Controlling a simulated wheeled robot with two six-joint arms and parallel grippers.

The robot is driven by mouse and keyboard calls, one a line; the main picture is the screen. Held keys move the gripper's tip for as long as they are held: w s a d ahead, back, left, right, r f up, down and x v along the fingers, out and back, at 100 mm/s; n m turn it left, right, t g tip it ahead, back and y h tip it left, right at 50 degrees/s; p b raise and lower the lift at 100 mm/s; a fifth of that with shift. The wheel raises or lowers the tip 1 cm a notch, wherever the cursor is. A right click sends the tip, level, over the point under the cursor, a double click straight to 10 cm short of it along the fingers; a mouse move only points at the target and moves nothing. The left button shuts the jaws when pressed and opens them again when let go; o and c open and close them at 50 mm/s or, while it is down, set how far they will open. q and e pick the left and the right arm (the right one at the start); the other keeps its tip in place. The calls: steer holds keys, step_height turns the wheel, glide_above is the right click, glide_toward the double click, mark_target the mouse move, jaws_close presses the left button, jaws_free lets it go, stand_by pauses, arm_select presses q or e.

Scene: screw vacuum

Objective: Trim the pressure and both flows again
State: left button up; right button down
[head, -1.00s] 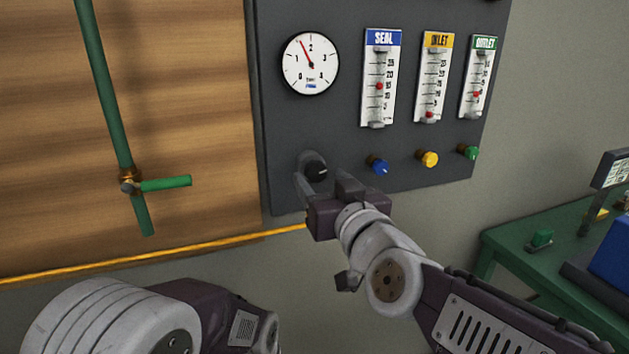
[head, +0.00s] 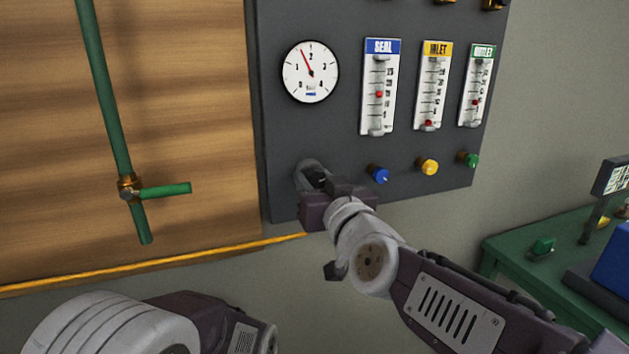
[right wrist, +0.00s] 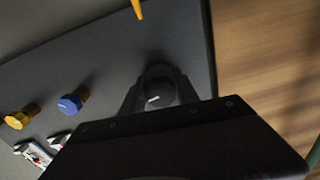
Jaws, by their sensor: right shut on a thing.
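My right gripper (head: 316,179) is shut on the black knob (right wrist: 154,98) under the round gauge; its fingers lie on either side of it, and its white mark shows in the right wrist view. The pressure gauge (head: 310,72) has its needle between 1 and 2, closer to 2. The SEAL flow meter (head: 378,112) has its red float near mid-scale. The INLET meter (head: 432,105) has its float near the bottom. The OUTLET meter (head: 477,84) has its float in the lower half. Blue (head: 380,175), yellow (head: 428,167) and green (head: 469,160) knobs sit below them. My left gripper is out of view.
The dark panel (head: 400,205) hangs on a grey wall. A green pipe (head: 103,90) with a green lever valve (head: 163,191) runs down a wooden board at left. A green table (head: 520,252) with a blue box stands at lower right.

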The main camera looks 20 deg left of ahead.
steer(key=m, duration=0.7)
steer(key=shift+a+b, duration=0.15)
steer(key=shift+b, duration=0.25)
steer(key=m, duration=0.5)
steer(key=shift+s+r+b, duration=0.1)
steer(key=shift+b, duration=0.25)
steer(key=shift+m, duration=0.5)
steer(key=c, duration=0.9)
jaws_free()
